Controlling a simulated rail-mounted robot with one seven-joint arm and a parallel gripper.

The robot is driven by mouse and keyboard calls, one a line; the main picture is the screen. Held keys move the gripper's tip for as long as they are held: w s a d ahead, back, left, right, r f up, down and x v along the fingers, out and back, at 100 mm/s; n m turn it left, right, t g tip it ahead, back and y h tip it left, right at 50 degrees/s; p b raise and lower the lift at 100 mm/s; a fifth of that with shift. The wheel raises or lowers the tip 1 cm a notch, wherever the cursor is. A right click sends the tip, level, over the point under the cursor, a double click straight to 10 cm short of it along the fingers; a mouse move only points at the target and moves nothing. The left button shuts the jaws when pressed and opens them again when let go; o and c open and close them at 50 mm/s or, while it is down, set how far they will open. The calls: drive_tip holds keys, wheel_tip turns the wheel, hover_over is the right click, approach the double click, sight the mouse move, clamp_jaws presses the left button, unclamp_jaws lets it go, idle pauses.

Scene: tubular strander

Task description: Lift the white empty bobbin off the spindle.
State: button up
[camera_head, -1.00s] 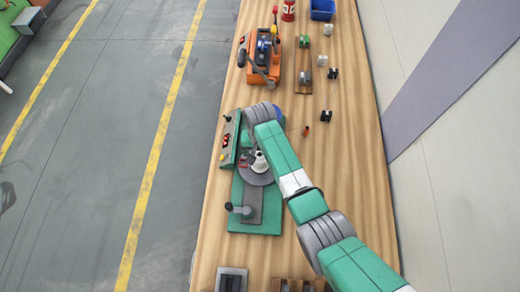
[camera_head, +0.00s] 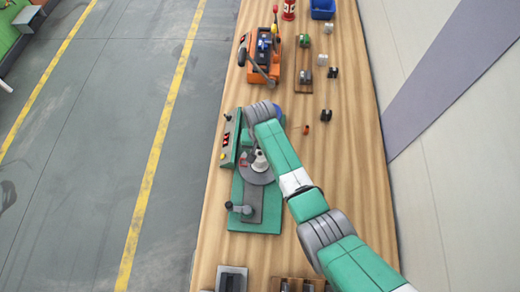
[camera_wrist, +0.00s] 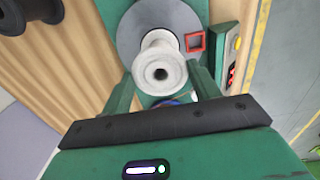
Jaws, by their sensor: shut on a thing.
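The white empty bobbin (camera_wrist: 160,72) is seen from its end in the wrist view, with a dark hole in its middle. It is in front of the round grey disc (camera_wrist: 128,32) of the green machine, and also shows in the head view (camera_head: 260,161). My gripper (camera_wrist: 162,88) has one green finger on each side of the bobbin's near flange and is shut on it. The spindle cannot be made out. I cannot tell whether the bobbin still sits on it. In the head view my arm hides most of my gripper.
A red square frame (camera_wrist: 195,41) and a panel with a red display (camera_wrist: 231,75) are close beside the disc. A dark spool (camera_wrist: 30,12) lies on the wooden bench. An orange machine (camera_head: 263,55) stands farther up the bench, near small spools and a blue bin (camera_head: 322,9).

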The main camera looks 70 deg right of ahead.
wheel_tip(320, 180, up, 12)
drive_tip(key=p, duration=0.9)
drive_tip(key=shift+p, duration=0.35)
